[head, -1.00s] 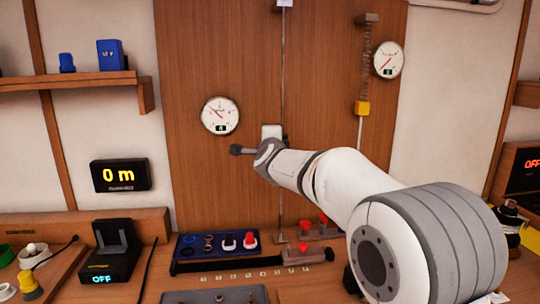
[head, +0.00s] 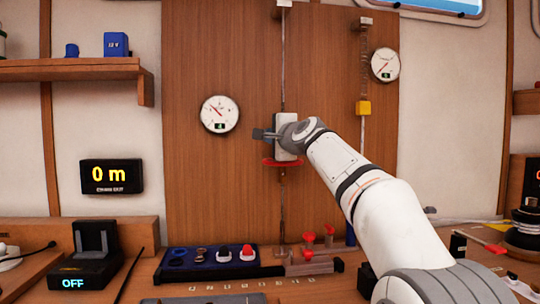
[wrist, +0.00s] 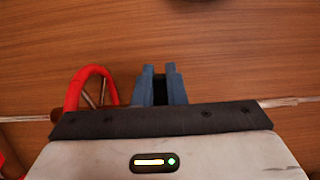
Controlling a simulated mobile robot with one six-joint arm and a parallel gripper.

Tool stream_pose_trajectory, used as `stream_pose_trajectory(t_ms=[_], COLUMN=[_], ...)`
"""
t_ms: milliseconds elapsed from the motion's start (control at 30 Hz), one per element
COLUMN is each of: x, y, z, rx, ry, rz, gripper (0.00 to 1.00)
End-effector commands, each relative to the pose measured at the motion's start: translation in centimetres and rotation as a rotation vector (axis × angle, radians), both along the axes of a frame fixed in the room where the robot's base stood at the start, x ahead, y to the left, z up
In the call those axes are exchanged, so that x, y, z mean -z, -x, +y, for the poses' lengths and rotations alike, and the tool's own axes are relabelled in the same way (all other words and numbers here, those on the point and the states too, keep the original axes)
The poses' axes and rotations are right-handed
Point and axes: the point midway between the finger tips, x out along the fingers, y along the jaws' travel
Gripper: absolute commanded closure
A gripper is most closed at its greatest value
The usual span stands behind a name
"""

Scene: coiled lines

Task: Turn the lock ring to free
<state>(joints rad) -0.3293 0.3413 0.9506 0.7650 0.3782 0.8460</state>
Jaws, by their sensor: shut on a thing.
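A red ring (head: 282,162) with thin spokes sits on a thin vertical rod (head: 283,205) against the wood panel. It also shows in the wrist view, left of my fingers (wrist: 90,85). My gripper (head: 262,134) is just above the red ring in the head view, its fingers pointing left. In the wrist view its blue-grey fingers (wrist: 162,86) are closed on a small dark piece. That piece is mostly hidden, and I cannot tell if it belongs to the lock ring. The red ring is beside the fingers, not between them.
A round gauge (head: 219,114) is left of my gripper. Below are a blue tray (head: 210,260) of round parts and red-topped pieces (head: 309,238).

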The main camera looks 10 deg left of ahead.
Motion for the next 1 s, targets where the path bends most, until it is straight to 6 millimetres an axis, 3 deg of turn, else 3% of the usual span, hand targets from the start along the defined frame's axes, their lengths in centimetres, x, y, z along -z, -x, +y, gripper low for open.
stream_pose_trajectory(t_ms=[33,700,1000], x=[0.6,0.1,0.3], y=[-0.1,0.8,1.0], z=[-0.3,-1.2,-1.4], rx=[-0.015,-0.421,-0.509], ry=[0.000,0.005,0.004], rz=[0.000,0.005,0.003], gripper=[1.00,1.00,1.00])
